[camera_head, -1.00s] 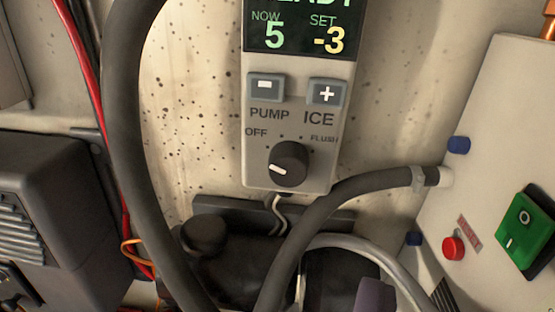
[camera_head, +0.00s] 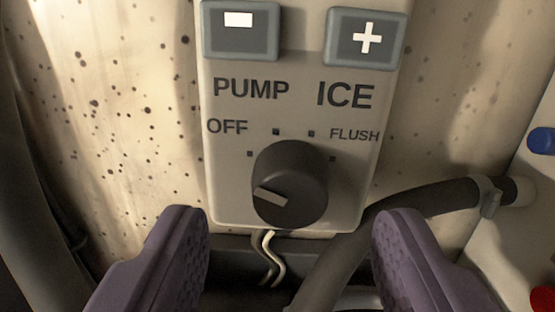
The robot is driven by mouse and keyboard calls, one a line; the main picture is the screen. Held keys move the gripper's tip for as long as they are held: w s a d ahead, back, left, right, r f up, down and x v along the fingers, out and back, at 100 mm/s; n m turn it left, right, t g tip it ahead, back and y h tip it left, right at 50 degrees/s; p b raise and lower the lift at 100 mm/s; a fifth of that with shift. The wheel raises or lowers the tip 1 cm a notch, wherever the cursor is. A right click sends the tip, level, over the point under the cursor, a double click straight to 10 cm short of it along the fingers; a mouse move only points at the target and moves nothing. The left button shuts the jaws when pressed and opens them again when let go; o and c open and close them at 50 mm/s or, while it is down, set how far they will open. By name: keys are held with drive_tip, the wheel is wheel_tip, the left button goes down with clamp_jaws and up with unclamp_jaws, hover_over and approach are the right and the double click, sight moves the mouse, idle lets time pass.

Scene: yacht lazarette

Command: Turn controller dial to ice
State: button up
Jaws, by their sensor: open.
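The controller (camera_head: 222,180) is a light grey panel on the speckled wall, in the middle of the head camera view. Its black dial (camera_head: 291,180) is near the bottom, with a pale pointer mark at its lower left. Printed labels OFF, PUMP, ICE and FLUSH run in an arc above the dial, with small square marks. The pointer mark sits on the OFF side, below the lower-left square mark. My gripper (camera_head: 290,235) is open, its two purple ridged fingers apart to the left and right below the dial. Neither finger appears to touch it.
Minus (camera_head: 240,35) and plus (camera_head: 366,40) buttons are above the labels. Pale wires (camera_head: 266,258) hang from the controller's bottom. A dark hose (camera_head: 425,197) runs close by at the lower right. A pale box with a blue fitting (camera_head: 541,141) is at the right edge.

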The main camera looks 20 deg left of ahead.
sight(290, 187)
drive_tip(key=shift+x, duration=1.3)
drive_tip(key=shift+c, duration=0.4)
drive_tip(key=c, duration=1)
drive_tip(key=shift+o, duration=0.2)
